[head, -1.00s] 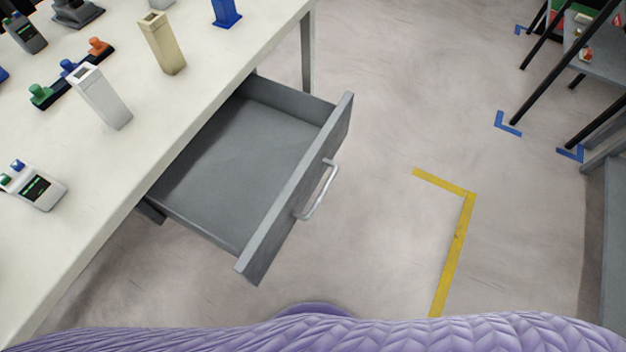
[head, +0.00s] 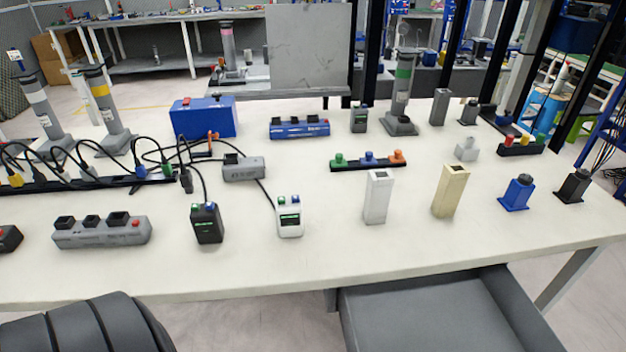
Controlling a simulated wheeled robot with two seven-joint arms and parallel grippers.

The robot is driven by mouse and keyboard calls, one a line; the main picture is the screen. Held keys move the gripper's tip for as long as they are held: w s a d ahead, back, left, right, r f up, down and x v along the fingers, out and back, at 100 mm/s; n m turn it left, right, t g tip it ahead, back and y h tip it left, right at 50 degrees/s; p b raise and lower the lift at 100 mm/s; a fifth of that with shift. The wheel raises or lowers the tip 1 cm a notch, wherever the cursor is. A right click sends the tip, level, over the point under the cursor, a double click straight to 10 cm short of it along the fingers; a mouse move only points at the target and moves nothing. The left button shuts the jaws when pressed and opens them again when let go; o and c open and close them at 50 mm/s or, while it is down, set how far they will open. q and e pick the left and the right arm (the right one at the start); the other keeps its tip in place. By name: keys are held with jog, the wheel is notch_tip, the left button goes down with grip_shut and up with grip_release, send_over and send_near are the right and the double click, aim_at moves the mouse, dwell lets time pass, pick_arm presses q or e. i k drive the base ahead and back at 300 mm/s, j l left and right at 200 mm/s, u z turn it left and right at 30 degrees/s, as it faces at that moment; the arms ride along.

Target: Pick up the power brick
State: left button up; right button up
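A small grey box with a cable at each end, which looks like the power brick (head: 243,168), lies on the white table left of the middle. One black cable runs from it toward the cable cluster on the left, and another runs toward the white meter (head: 289,217) in front. Its surroundings on the table top are partly open, with cables close on its left side. Neither of my grippers shows in the head view.
A black meter (head: 207,222) and a grey power strip (head: 102,231) stand nearer the front edge. A blue case (head: 203,117) stands behind. White (head: 376,197) and tan (head: 449,190) upright blocks stand to the right. An open grey drawer (head: 430,315) juts out below the front edge.

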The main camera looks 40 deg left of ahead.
aim_at(233, 168)
jog(key=u, duration=1.9)
